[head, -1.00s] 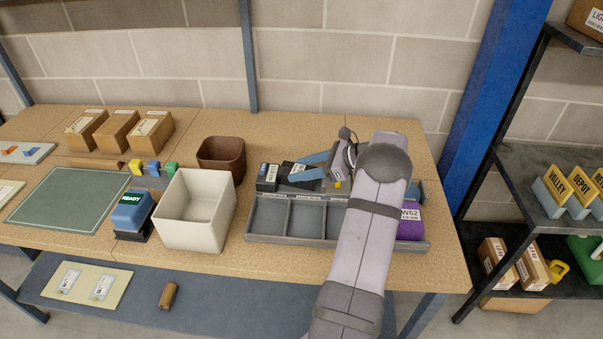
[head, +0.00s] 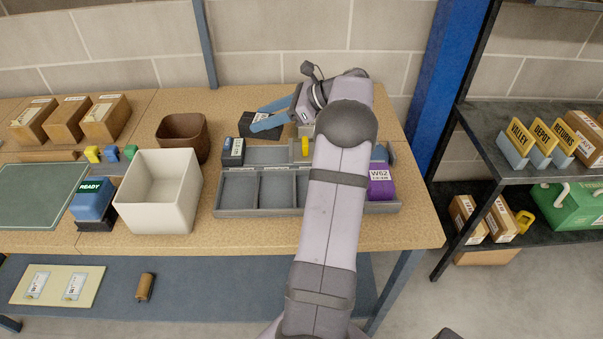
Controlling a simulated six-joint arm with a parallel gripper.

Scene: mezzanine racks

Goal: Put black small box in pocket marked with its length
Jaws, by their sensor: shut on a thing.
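My gripper (head: 257,117) is shut on a black box (head: 262,131) with a white label, behind the back edge of the grey pocket tray (head: 240,213). The box appears raised. A second black box (head: 233,153), with a white label and a blue mark, sits at the tray's back left. Front pockets at the left (head: 238,190) and beside it (head: 273,189) look empty. Small label strips lie above them, too small to read. A purple box (head: 381,183) marked W62 is at the tray's right end. My arm hides the tray's middle right.
A white bin (head: 155,205) stands close left of the tray, with a brown bin (head: 182,138) behind it. A blue READY device (head: 92,200) is further left. Cardboard boxes (head: 68,120) line the back left. A blue post (head: 438,85) and black rack are right.

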